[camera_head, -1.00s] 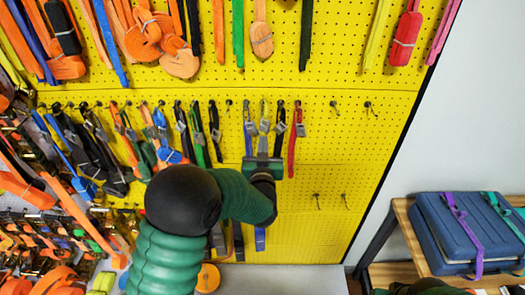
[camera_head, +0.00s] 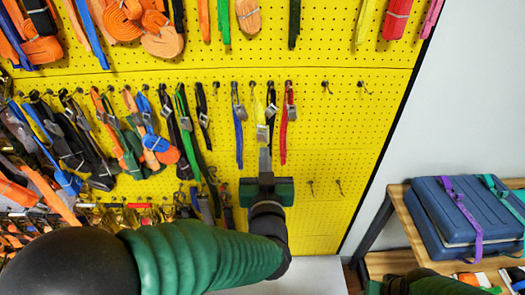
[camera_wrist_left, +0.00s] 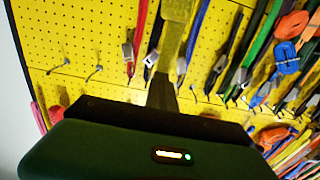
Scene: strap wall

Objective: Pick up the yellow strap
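The yellow strap (camera_head: 258,104) hangs from a hook on the yellow pegboard, between a blue strap and a black strap, with a grey metal buckle (camera_head: 262,132) low on it. My left gripper (camera_head: 265,155) points up at the wall just below this buckle. In the left wrist view, the yellow strap (camera_wrist_left: 177,38) runs down to the tips of the gripper's fingers (camera_wrist_left: 163,92). The fingers sit close together at the middle of the gripper, and I cannot tell whether the strap is between them. My right gripper is not seen.
The blue strap (camera_head: 239,132), the black strap (camera_head: 271,103) and a red strap (camera_head: 284,128) hang close beside the yellow one. Empty hooks (camera_head: 327,87) are to the right. A blue case (camera_head: 450,222) lies on a wooden shelf at the right.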

